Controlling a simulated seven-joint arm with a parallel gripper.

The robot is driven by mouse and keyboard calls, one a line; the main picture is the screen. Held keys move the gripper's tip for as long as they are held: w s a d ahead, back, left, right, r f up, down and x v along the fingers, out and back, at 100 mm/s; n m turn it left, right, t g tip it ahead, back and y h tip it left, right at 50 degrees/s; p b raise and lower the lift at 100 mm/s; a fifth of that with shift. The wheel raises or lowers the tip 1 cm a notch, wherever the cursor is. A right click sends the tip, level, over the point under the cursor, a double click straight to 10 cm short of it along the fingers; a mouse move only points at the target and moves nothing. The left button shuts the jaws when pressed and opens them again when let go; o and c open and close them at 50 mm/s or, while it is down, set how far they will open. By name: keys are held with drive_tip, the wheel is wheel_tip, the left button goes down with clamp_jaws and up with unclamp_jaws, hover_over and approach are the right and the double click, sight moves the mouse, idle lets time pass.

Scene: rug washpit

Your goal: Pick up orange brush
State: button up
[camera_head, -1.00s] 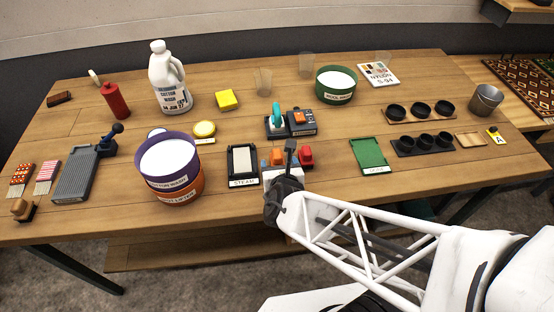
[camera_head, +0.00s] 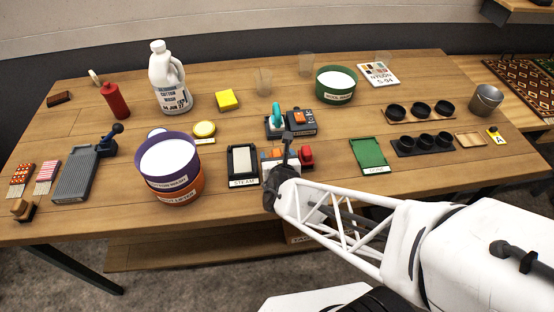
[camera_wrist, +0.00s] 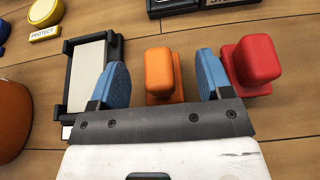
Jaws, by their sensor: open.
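The orange brush (camera_wrist: 162,76) is a block with a raised, rounded top, and it stands upright on the table. In the wrist view it sits between the two blue fingers of my gripper (camera_wrist: 161,70), which is open. There is a gap on each side, and the brush looks closer to the right finger's side than centred cannot be told exactly. In the head view my gripper and wrist hide most of the brush. A similar red block (camera_wrist: 257,66) stands just right of the right finger; it also shows in the head view (camera_head: 306,155).
A black tray with a pale pad (camera_wrist: 88,70) lies close left of the left finger. A purple-and-orange bucket (camera_head: 170,175) stands further left. A green tray (camera_head: 368,153) lies to the right. A dark device (camera_head: 300,120) sits behind. Bare wood lies between the red block and green tray.

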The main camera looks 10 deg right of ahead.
sight(277, 151)
drive_tip(key=shift+x, duration=0.8)
drive_tip(key=c, duration=1)
drive_tip(key=shift+r, duration=0.2)
drive_tip(key=shift+r, duration=1.55)
drive_tip(key=s+d, duration=0.1)
drive_tip(key=s, duration=0.4)
drive_tip(key=s+d+r, duration=0.1)
drive_tip(key=s, duration=0.4)
drive_tip(key=s+d, duration=0.1)
drive_tip(key=s, duration=0.4)
drive_tip(key=shift+s+r, duration=0.25)
drive_tip(key=shift+s, duration=0.1)
